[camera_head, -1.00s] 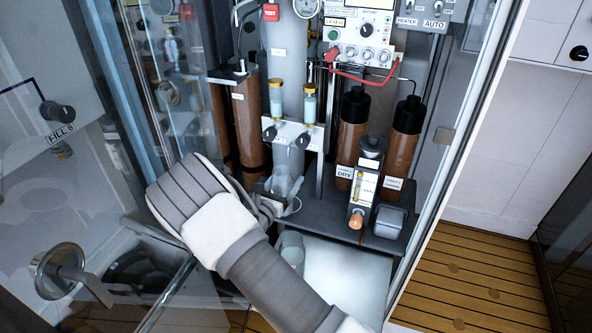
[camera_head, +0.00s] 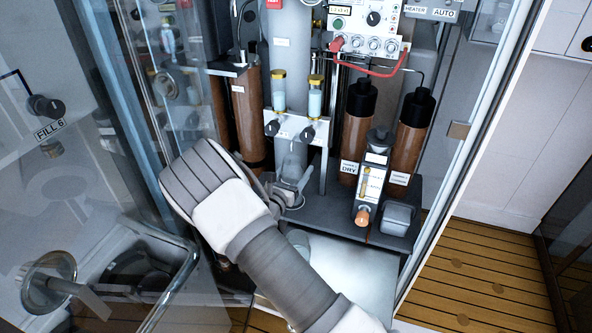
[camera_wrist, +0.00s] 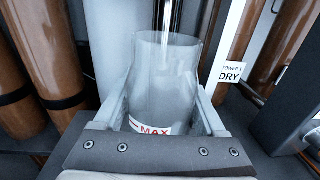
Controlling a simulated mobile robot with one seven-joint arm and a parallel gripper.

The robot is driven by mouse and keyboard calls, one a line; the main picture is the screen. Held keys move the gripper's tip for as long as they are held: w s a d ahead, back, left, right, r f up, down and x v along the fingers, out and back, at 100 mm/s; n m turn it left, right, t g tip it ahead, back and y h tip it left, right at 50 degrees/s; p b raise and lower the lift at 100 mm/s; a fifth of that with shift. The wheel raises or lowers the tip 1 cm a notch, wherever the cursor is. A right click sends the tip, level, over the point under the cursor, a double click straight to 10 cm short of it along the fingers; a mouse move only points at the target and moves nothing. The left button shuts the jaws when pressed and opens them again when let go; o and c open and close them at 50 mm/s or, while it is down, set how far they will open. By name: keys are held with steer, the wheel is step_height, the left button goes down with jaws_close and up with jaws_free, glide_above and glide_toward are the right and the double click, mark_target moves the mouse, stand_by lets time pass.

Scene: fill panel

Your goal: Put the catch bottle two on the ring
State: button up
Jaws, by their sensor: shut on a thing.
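A clear catch bottle (camera_wrist: 165,85) with a red MAX mark stands upright between the fingers of my gripper (camera_wrist: 163,118) in the wrist view. My gripper is shut on it. A thin, bright outlet tube (camera_wrist: 167,40) shows at the bottle's open mouth; I cannot tell whether it enters. In the head view my gripper (camera_head: 287,192) is at the shelf below the two valves, with the bottle (camera_head: 291,165) partly showing above it. My forearm hides what is beneath. I cannot make out the ring, nor whether the bottle rests on anything.
Brown cylinders with black tops (camera_head: 357,130) stand to the right, near a flow gauge (camera_head: 370,185) with an orange knob. Another brown cylinder (camera_head: 246,115) is to the left. A glass door (camera_head: 110,90) stands at the left. A pale tray (camera_head: 345,270) lies below the shelf.

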mark_target(290, 182)
steer(key=shift+f, duration=0.15)
steer(key=o, duration=1.3)
steer(key=shift+r, duration=0.2)
steer(key=shift+s+a, duration=0.2)
steer(key=shift+s, duration=0.05)
steer(key=shift+m, duration=0.3)
steer(key=p+v, duration=0.1)
steer(key=v, duration=0.2)
steer(key=p+v, duration=0.1)
steer(key=v, duration=0.3)
steer(key=p+v, duration=0.1)
steer(key=v, duration=0.3)
steer(key=shift+s+d+r, duration=0.2)
steer(key=shift+d+r, duration=0.1)
steer(key=s+d+r+m+g+h, duration=0.1)
steer(key=s+d+r+m+g, duration=0.4)
steer(key=d+r+m+g, duration=0.3)
steer(key=s+d+r+m+g+h, duration=0.2)
steer(key=s+d+r+m+g, duration=0.35)
steer(key=d+m, duration=0.4)
steer(key=shift+s+a+r+m+t+y, duration=0.3)
steer(key=shift+s+r+m+t+y, duration=0.2)
steer(key=shift+s+r+m+y, duration=1.9)
steer(key=shift+s+a+r+m+t+y, duration=0.45)
steer(key=shift+s+r+m+y, duration=1.05)
steer(key=shift+s, duration=1.75)
steer(key=shift+s+a+r+m+t+y, duration=0.2)
steer(key=shift+s+r+m+t+y, duration=0.4)
steer(key=shift+s+r+m+y, duration=1.8)
